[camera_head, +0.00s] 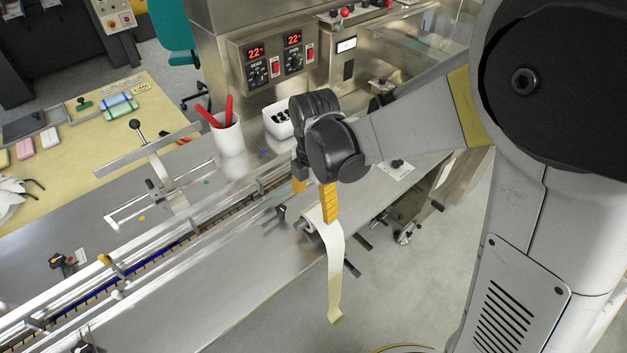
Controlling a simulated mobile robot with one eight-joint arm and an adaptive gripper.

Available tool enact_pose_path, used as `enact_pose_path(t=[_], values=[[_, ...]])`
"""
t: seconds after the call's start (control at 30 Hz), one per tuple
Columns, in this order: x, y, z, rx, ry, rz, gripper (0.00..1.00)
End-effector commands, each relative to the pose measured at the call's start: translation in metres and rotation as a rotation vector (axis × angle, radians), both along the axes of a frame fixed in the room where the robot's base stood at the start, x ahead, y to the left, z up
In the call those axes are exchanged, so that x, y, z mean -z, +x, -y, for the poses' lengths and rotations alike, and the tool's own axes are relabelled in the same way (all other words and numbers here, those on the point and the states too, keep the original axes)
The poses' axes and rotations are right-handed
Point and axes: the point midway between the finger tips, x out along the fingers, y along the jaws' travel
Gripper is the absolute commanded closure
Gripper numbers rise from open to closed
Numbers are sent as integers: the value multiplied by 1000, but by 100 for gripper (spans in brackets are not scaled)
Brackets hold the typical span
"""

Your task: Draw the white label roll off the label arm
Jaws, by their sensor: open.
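The white label roll (312,214) is at the front edge of the steel machine deck, partly hidden behind my gripper's near finger. A long pale strip hangs from it, past the deck edge, toward the floor, with a yellowish lower end. The label arm is mostly hidden; a short dark metal part (306,231) shows just below the roll. My gripper (314,196) points down with its two yellow fingers apart. The near finger overlaps the roll and the top of the strip in this view. I cannot tell whether it touches the roll.
A conveyor with rails (140,260) runs along the deck to the left. Behind my gripper stand a white cup (228,138) with red-handled tools and a white bin (278,122) of dark parts. Black knobs (357,241) stick out by the deck edge. The floor at right is open.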

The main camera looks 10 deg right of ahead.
Motion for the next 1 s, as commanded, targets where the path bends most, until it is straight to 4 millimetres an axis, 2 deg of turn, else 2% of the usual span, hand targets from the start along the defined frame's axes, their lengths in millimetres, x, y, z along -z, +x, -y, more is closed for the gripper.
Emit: enact_pose_path(t=[0.03,0.1,0.3,0.5,0.77,0.93,0.97,1.0], values=[[14,0,0,1,0,0,21],[28,1,0,1,1,1,21],[57,0,0,2,1,1,21],[67,0,0,3,1,1,21],[67,0,0,3,1,1,21],[67,0,0,3,1,1,72],[67,0,0,3,1,1,79],[67,0,0,3,1,1,79]])
